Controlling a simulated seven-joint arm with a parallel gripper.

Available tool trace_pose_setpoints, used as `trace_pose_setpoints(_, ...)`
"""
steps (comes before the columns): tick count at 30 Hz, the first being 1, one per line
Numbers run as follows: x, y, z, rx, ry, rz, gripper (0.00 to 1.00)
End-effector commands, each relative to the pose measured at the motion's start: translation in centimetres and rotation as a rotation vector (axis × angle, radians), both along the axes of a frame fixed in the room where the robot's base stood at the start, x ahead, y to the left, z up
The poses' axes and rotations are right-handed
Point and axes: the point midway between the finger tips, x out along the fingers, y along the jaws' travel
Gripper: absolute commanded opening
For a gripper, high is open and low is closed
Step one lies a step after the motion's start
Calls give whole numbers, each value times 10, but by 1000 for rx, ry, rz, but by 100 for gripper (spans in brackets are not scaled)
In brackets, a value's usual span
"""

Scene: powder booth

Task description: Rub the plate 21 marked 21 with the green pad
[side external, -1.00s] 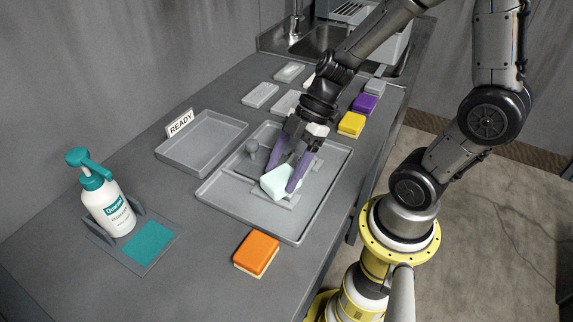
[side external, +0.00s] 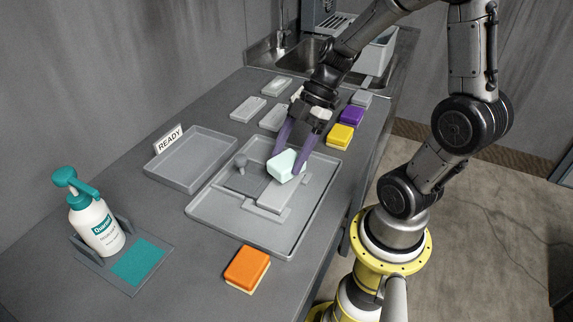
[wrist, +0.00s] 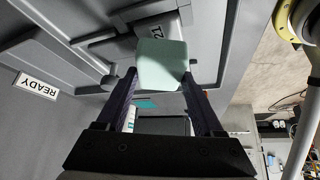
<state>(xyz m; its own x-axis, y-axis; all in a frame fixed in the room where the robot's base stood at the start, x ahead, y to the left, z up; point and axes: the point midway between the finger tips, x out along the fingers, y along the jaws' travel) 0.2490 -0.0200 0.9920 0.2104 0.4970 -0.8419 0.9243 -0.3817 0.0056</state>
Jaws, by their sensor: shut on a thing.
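The green pad (side external: 286,165) is a pale mint block, held between the purple fingers of my gripper (side external: 289,157). It also shows in the wrist view (wrist: 161,64). Plate 21 (side external: 271,200) is a light grey slab in the large shallow tray. In the wrist view the plate (wrist: 184,34) shows its marking "21" beside the pad. The pad is over the plate's far end in the side view and hides part of it. I cannot tell whether pad and plate touch.
The large tray (side external: 277,244) has a knobbed grey piece (side external: 240,163) at left. An empty tray (side external: 166,176) stands by a READY sign (side external: 170,139). Orange (side external: 247,267), yellow (side external: 341,136) and purple (side external: 352,116) sponges and a spray bottle (side external: 97,225) stand around.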

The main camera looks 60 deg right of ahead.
Motion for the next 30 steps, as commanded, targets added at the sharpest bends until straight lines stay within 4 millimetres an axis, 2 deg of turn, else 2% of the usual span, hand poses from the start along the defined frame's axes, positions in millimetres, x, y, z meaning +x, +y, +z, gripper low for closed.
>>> trace_pose_setpoints(18,0,1,53,1,3,1,17)
trace_pose_setpoints(30,-1,1,58,3,4,0,17)
